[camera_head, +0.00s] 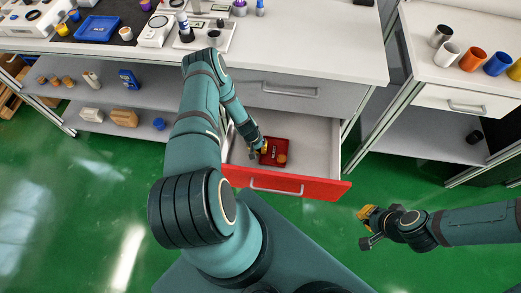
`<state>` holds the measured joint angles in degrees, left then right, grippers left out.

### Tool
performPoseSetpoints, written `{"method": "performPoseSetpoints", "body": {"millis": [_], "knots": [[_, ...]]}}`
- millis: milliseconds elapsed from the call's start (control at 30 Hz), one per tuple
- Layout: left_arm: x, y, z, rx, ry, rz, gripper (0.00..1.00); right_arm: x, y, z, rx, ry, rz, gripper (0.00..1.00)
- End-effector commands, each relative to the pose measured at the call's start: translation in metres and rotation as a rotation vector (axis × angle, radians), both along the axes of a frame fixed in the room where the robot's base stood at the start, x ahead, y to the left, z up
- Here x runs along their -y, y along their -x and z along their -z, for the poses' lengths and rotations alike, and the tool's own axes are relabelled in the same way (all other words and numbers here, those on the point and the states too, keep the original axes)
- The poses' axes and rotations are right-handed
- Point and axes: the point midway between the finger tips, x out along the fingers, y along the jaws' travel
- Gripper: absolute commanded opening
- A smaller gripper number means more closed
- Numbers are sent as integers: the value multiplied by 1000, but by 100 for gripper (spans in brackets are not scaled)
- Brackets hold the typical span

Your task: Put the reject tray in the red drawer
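The red drawer (290,187) under the white table is pulled open. A small dark red tray (281,145), which looks like the reject tray, is inside the drawer, toward its left side. A brown round item and some small dark pieces are in it. My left gripper (262,150) is inside the drawer at the tray's left edge; whether its fingers touch or hold the tray is too small to tell. My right gripper (367,228) is over the green floor to the right of the drawer, away from it; its fingers are not clear.
A closed grey drawer (290,90) is above the red one. A blue tray (97,28), scales and small bottles stand on the table top. Several cups (472,60) stand on the right table. A shelf (100,95) at left holds bottles and blocks. The green floor is clear.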

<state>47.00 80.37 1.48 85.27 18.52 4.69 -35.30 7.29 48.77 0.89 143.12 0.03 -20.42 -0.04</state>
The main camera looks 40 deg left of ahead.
Motion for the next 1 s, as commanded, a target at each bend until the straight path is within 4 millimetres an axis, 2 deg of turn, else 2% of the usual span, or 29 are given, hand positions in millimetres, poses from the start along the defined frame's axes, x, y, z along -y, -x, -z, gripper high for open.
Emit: {"method": "performPoseSetpoints", "body": {"millis": [367, 467, 500, 833, 1000], "knots": [[0, -1, 3, 1, -1, 1, 0, 0, -1, 4, 2, 0, 1, 0], [0, -1, 2, 1, -1, 1, 29, 0, -1, 3, 2, 0, 1, 0], [-1, -1, 2, 1, -2, 1, 34, 0, -1, 3, 2, 0, 1, 0], [-2, 1, 1, -1, -4, -2, 34, 0, 0, 0, 1, 0, 0, 0], [-8, 3, -20, 1, -4, -2, 34, 0, 1, -7, -2, 0, -1, 0]]}}
